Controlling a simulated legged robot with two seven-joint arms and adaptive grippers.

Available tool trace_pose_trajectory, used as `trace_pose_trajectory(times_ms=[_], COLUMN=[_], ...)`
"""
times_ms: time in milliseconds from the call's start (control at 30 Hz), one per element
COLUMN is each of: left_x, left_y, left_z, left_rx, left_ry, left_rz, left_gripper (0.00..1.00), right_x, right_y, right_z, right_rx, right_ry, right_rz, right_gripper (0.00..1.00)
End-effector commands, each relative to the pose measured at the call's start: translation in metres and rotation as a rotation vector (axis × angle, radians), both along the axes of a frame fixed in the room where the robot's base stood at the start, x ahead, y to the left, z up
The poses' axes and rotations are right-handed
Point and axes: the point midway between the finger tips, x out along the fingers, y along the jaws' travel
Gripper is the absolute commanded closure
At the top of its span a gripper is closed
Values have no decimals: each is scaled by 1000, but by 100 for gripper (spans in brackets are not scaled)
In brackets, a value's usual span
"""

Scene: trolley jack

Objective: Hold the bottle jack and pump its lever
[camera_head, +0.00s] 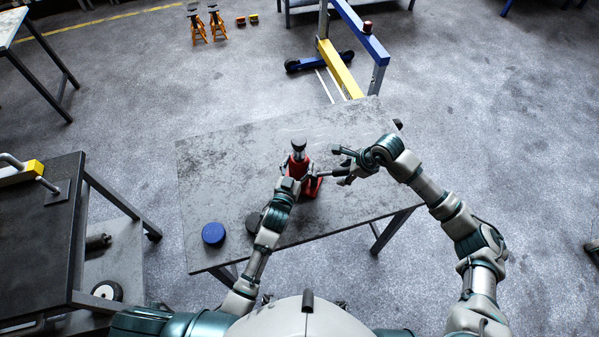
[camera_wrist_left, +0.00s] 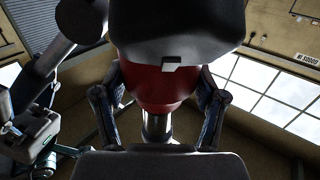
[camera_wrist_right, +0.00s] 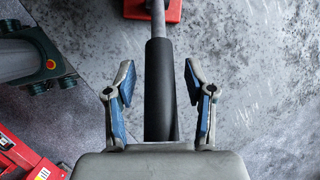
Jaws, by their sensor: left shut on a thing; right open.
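The red bottle jack (camera_head: 297,166) with a black top stands on the grey worktable (camera_head: 225,165). My left gripper (camera_head: 290,182) is shut on its red body; in the left wrist view the fingers (camera_wrist_left: 160,92) lie on both sides of the red body (camera_wrist_left: 150,82) below the black top. The lever (camera_head: 324,174) sticks out from the jack to the right. My right gripper (camera_head: 342,166) is open around its end. In the right wrist view the lever's black grip (camera_wrist_right: 159,85) runs between the two open fingers (camera_wrist_right: 160,75), with gaps on both sides.
A blue disc (camera_head: 213,234) and a dark disc (camera_head: 253,222) lie at the table's front left. A dark trolley (camera_head: 40,230) stands at the left. A blue and yellow hoist (camera_head: 340,65) stands behind the table. The table's left and back areas are clear.

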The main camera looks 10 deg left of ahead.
Motion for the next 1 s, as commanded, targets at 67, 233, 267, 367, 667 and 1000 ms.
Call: trace_pose_trajectory(times_ms=[67,233,267,367,667,1000], left_x=[0,1,1,1,1,1], left_y=[2,3,3,4,4,5], left_z=[0,0,0,0,0,0], left_rx=[2,4,4,5,7,8], left_ry=[1,0,0,0,-1,-1], left_rz=[3,4,4,5,6,6], left_gripper=[92,92,92,92,92,92], right_x=[0,-5,-6,-11,-21,-23], right_y=[-2,-14,-16,-25,-45,-47], right_z=[5,29,36,57,101,106], right_rx=[0,-1,0,-1,1,0], right_ry=[-2,-5,-5,-5,-1,0], right_rz=[0,-1,-1,0,0,0], right_gripper=[46,46,46,46,46,46])
